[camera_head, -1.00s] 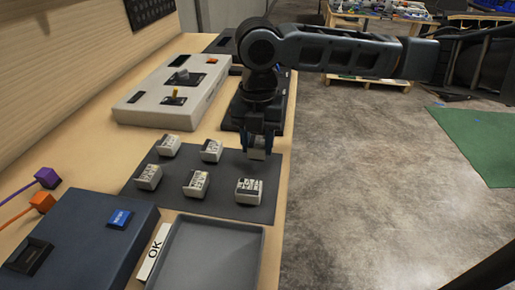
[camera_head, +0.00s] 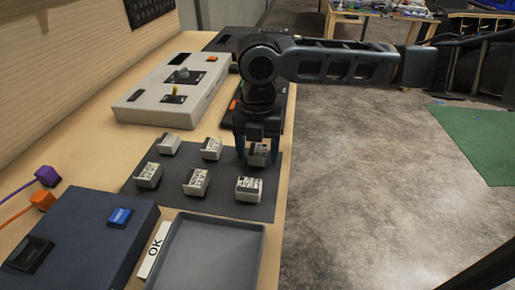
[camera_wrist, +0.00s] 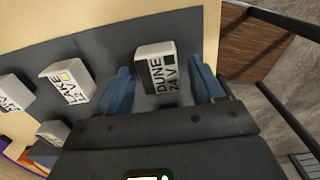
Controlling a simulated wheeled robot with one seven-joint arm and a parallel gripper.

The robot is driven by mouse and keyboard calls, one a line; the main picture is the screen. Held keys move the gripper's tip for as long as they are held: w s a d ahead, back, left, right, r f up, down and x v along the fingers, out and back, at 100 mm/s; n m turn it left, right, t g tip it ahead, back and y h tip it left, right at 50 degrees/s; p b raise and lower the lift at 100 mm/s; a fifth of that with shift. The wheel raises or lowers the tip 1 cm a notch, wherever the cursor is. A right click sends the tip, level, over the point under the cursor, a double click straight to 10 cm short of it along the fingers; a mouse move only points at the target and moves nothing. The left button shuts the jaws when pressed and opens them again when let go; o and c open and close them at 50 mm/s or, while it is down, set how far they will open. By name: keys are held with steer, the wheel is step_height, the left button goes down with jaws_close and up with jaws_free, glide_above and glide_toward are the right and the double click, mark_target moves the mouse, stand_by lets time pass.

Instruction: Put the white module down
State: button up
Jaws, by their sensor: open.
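A white module (camera_head: 258,154) labelled "DUNE 24V" rests on the dark mat (camera_head: 215,206) at its far right corner. In the wrist view the module (camera_wrist: 154,68) stands between the two blue fingers, with a gap visible beside it. My gripper (camera_head: 257,150) is open around it, low over the mat, and its fingers partly hide the module in the head view. Several other white modules stand on the mat, among them one labelled "LAKE" (camera_wrist: 67,82), left of my gripper in the wrist view.
An empty grey tray (camera_head: 262,246) and an "OK" label (camera_head: 155,250) lie at the near side. A dark blue box (camera_head: 75,236) stands at near left. A white console (camera_head: 160,112) with switches stands behind the mat. The table's right edge is close to my gripper.

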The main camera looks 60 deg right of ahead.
mark_target(258, 151)
step_height(258, 151, up, 12)
steer(key=shift+r, duration=0.15)
stand_by(0.4)
